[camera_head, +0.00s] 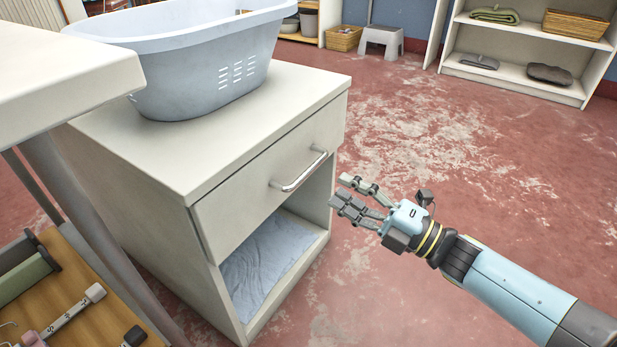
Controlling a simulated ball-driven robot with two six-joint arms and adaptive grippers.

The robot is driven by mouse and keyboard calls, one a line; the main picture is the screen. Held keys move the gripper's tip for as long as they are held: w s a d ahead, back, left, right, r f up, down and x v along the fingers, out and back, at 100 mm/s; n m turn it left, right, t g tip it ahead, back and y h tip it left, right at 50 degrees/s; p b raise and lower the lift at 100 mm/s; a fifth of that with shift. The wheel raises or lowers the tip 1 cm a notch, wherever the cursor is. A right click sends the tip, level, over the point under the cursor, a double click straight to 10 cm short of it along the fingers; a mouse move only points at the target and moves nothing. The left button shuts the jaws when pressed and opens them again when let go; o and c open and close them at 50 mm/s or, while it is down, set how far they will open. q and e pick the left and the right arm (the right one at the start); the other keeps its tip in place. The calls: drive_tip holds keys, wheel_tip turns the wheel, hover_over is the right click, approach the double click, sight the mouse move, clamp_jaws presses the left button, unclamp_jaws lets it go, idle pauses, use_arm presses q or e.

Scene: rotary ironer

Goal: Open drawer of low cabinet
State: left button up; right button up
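The low cabinet (215,135) is cream-white and stands left of centre. Its drawer (245,198) is closed, its front level with the cabinet's face. A silver bar handle (301,172) crosses the drawer front. Below the drawer is an open compartment with a folded pale blue cloth (265,265). My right gripper (351,193) is open and empty, a little to the right of the handle and apart from it, fingers pointing left toward the cabinet. My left gripper is out of view.
A pale blue laundry basket (200,60) stands on the cabinet top. A white table edge (60,75) and a wooden shelf with tools (70,310) are at the left. A grey step stool (381,41) and shelves are at the back. The red floor at right is clear.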

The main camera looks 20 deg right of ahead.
sight(309, 168)
drive_tip(key=b+x, duration=0.1)
drive_tip(key=x, duration=0.7)
drive_tip(key=shift+w+a, duration=0.15)
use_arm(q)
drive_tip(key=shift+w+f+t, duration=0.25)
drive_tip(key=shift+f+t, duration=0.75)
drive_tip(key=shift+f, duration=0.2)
use_arm(e)
drive_tip(key=shift+c, duration=0.2)
clamp_jaws()
drive_tip(key=shift+f, duration=0.1)
